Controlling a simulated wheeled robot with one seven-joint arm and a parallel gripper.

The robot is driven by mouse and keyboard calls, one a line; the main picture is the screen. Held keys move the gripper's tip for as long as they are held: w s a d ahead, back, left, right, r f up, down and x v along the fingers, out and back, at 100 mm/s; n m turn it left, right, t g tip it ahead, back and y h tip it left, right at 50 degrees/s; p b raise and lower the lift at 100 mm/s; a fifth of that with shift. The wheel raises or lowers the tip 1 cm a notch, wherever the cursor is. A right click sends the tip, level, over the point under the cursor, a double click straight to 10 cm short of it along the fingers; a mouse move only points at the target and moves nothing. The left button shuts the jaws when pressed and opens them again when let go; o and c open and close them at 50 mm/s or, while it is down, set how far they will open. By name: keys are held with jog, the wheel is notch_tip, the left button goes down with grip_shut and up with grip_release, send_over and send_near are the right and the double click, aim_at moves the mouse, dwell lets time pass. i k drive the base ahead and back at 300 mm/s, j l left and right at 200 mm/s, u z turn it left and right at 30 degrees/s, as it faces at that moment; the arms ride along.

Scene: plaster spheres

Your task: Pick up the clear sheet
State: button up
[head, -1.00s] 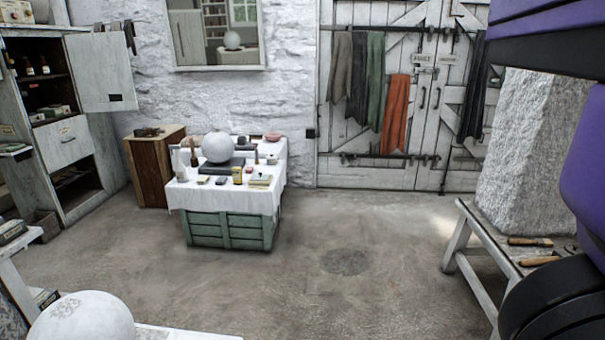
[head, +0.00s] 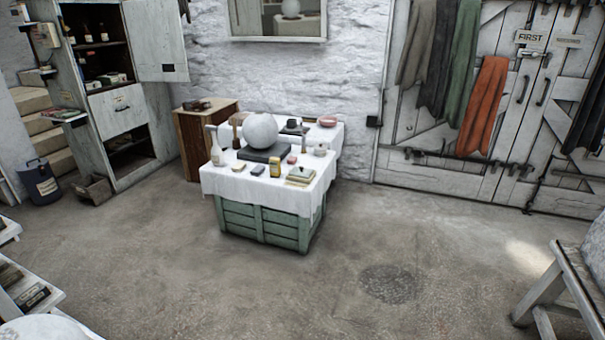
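I cannot make out a clear sheet anywhere in the head view. A low table with a white cloth (head: 250,192) stands a little left of the middle, on a green slatted crate (head: 268,226). On it a white plaster sphere (head: 260,131) sits on a dark block (head: 262,155). Several small things lie around it, among them a yellowish jar (head: 275,167), a small stack (head: 300,175) and a pink dish (head: 327,121). They are too small to tell whether any is a sheet. My gripper is not in view.
Open concrete floor (head: 190,270) lies in front of the table. A white cabinet (head: 118,110) and a wooden box (head: 203,145) stand at the back left, with a dark canister (head: 42,182) at the left. A white bench (head: 552,298) stands at the right edge. Shelves edge the lower left.

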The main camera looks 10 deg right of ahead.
aim_at(297, 171)
jog(key=i+z, duration=0.45)
jog(key=i, duration=1.1)
jog(key=i+u, duration=0.45)
jog(key=i, duration=0.35)
jog(key=i+l+u, duration=0.15)
jog(key=i+u, duration=0.3)
jog(key=i, duration=0.35)
jog(key=i+j+z, duration=0.4)
jog(key=i+j, duration=0.45)
jog(key=i, duration=0.15)
jog(key=i+j+z, duration=0.25)
jog(key=j, duration=0.25)
jog(key=i+j+z, duration=0.1)
jog(key=j+z, duration=0.2)
jog(key=j, duration=0.2)
jog(key=i+j+z, duration=0.1)
jog(key=j+z, duration=0.15)
jog(key=j, duration=0.3)
jog(key=j+z, duration=0.3)
jog(key=j, duration=0.3)
jog(key=i, duration=0.05)
